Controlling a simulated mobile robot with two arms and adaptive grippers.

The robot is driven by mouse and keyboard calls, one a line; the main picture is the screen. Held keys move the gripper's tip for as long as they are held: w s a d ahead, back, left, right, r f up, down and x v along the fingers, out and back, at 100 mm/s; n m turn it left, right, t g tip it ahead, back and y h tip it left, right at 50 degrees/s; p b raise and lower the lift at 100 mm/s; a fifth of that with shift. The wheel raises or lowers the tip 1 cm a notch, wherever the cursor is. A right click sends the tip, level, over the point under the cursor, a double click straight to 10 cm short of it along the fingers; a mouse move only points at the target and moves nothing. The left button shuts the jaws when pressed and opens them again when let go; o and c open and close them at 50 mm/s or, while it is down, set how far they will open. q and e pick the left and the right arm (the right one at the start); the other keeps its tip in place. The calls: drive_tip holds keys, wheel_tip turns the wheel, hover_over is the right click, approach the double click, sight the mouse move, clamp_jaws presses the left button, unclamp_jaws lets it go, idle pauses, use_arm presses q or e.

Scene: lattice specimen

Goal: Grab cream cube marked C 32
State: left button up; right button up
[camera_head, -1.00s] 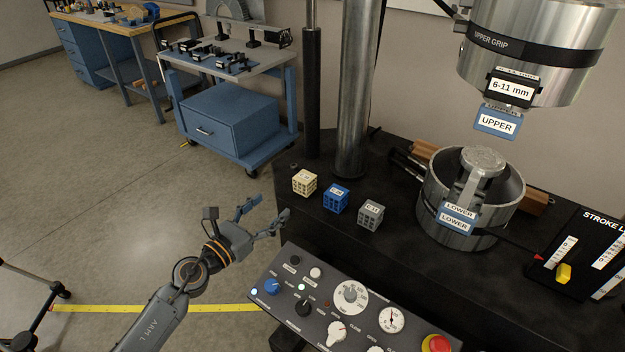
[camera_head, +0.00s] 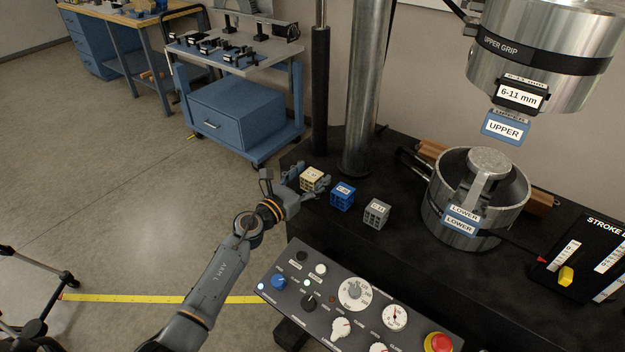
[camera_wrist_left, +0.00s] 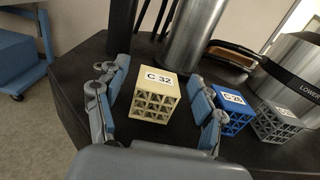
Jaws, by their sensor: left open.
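The cream cube marked C 32 (camera_head: 312,178) sits on the black machine table (camera_head: 410,262), at the left of a row of lattice cubes. In the left wrist view the cream cube (camera_wrist_left: 155,95) is upright between the fingers, with its label readable on top. My left gripper (camera_head: 308,184) is at the cube, open. In the left wrist view the left gripper (camera_wrist_left: 158,108) has one finger on each side of the cube; a gap shows at both sides. The near finger partly hides the cube in the head view. My right gripper is out of view.
A blue cube marked C 26 (camera_head: 342,196) stands just right of the cream cube, close to the right finger. A grey cube (camera_head: 376,213) stands beyond it. A control panel (camera_head: 350,302) lies in front. A metal column (camera_head: 362,90) and the lower grip (camera_head: 470,195) stand behind and right.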

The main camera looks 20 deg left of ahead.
use_arm(q)
drive_tip(key=shift+c, duration=0.6)
drive_tip(key=c, duration=1)
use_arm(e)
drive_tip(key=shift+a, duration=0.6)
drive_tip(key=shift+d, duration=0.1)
use_arm(q)
drive_tip(key=shift+r, duration=0.15)
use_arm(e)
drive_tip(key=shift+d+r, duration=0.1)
